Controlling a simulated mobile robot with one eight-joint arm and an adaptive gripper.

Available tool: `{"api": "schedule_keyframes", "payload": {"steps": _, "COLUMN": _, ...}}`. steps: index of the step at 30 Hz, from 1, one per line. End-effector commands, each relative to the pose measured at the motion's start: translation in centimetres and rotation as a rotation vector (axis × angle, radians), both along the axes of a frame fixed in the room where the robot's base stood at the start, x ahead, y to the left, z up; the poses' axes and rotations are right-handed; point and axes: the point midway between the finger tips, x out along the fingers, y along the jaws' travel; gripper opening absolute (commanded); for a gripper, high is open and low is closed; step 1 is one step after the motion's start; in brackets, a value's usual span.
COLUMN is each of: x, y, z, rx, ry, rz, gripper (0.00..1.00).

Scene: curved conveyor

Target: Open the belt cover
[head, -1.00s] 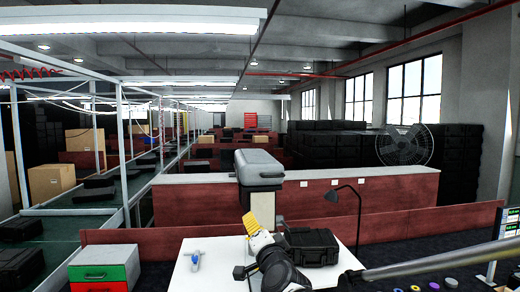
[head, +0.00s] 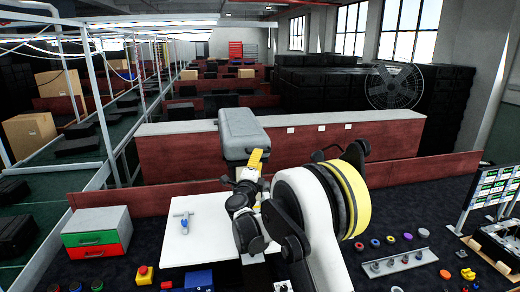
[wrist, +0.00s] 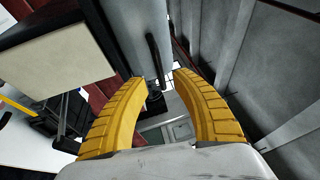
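A grey box-shaped housing with a rounded top (head: 240,130) stands beyond the white table in the head view; it appears to be the belt cover, but no open seam shows. My gripper (head: 257,154) has yellow fingers and is in front of the housing's lower right, from the head camera's side. I cannot tell whether they touch. In the wrist view, my gripper (wrist: 160,78) is open, with an empty gap between its curved fingers. A dark upright bar like a handle (wrist: 154,60) is on a grey surface beyond the fingertips, apart from them.
The white table (head: 195,245) holds a small blue-and-white tool (head: 184,221). A green-and-red drawer unit (head: 95,235) is at left. A low red partition (head: 400,172) and a red wall with a pale top (head: 345,142) stand behind. Knobs and buttons (head: 400,262) lie at lower right.

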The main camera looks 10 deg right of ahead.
Motion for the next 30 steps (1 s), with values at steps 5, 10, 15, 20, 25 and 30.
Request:
{"api": "schedule_keyframes", "payload": {"steps": 5, "x": 2.7, "y": -1.1, "z": 0.7, "rx": -0.002, "ry": 0.001, "rz": 0.000, "gripper": 0.32}}
{"api": "schedule_keyframes", "payload": {"steps": 10, "x": 3.9, "y": -1.7, "z": 0.8, "rx": -0.002, "ry": 0.000, "rz": 0.001, "gripper": 0.32}}
{"api": "schedule_keyframes", "payload": {"steps": 15, "x": 4.1, "y": -1.7, "z": 0.8, "rx": -0.002, "ry": 0.001, "rz": 0.002, "gripper": 0.32}}
{"api": "schedule_keyframes", "payload": {"steps": 20, "x": 4.1, "y": -1.7, "z": 0.8, "rx": -0.002, "ry": 0.001, "rz": 0.002, "gripper": 0.22}}
{"api": "schedule_keyframes", "payload": {"steps": 25, "x": 4.1, "y": -1.7, "z": 0.8, "rx": -0.002, "ry": 0.001, "rz": 0.002, "gripper": 0.00}}
{"api": "schedule_keyframes", "payload": {"steps": 30, "x": 4.1, "y": -1.7, "z": 0.8, "rx": -0.007, "ry": 0.000, "rz": 0.002, "gripper": 0.00}}
